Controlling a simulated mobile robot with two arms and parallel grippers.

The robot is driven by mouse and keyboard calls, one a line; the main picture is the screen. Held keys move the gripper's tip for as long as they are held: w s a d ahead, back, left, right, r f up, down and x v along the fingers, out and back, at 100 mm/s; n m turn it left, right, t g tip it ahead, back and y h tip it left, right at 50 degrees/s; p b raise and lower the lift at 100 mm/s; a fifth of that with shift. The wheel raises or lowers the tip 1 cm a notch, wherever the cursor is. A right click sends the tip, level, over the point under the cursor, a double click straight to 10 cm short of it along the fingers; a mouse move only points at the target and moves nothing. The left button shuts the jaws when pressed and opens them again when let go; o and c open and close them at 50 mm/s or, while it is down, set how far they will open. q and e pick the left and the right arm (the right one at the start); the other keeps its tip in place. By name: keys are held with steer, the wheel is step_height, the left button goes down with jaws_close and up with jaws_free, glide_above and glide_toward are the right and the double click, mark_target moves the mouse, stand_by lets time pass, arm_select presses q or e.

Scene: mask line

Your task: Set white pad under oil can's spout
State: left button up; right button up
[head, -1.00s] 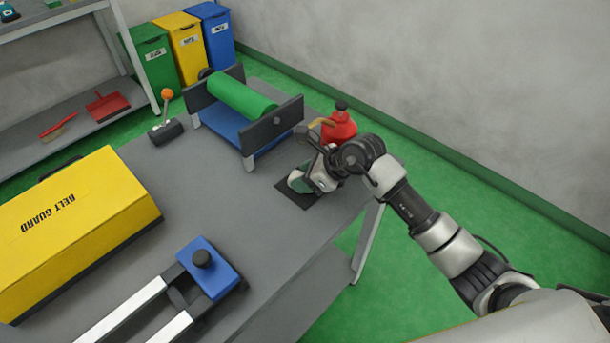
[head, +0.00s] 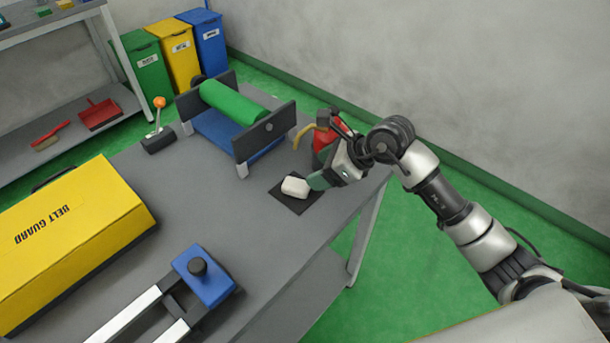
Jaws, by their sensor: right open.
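The white pad (head: 295,187) lies on a dark square mat (head: 283,199) near the table's right edge. The red oil can (head: 322,140) stands just behind it, partly hidden by my right gripper. Its tan spout (head: 301,134) points left, toward the roller stand; the pad lies nearer the camera than the spout tip. My right gripper (head: 314,184) is open, just right of the pad and in front of the can. Whether its fingertips touch the pad is unclear. My left gripper is not in view.
A green roller (head: 233,103) on a stand is behind and left of the mat. A lever with an orange knob (head: 159,103), a yellow belt guard (head: 75,235) and a blue slide block (head: 204,277) share the grey table (head: 205,210). The table's middle is clear.

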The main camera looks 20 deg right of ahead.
steer(key=shift+v, duration=2.2)
